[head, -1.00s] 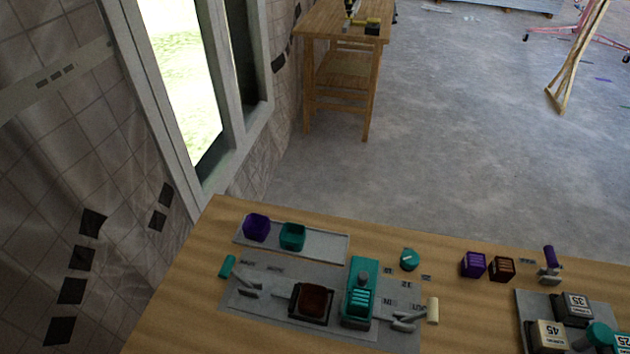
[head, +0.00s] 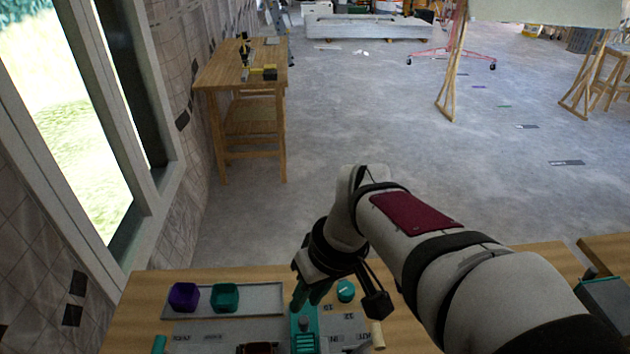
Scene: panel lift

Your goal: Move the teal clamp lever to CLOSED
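The teal-handled lever (head: 159,344) shows only at the bottom left edge, its base cut off by the frame. It is likely the clamp lever; the small labels near it are too blurred to read. My gripper (head: 311,294) points down over the teal block device (head: 305,338), to the right of that lever and well apart from it. Its fingers are small and dark here, and whether they are open or shut is unclear. I see nothing held in it.
A grey tray (head: 260,298) carries a purple cup (head: 184,297) and a teal cup (head: 225,297). A round teal knob (head: 346,291) stands right of my gripper. A cream-handled lever (head: 377,335) is at lower right. A tiled wall and window flank the left.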

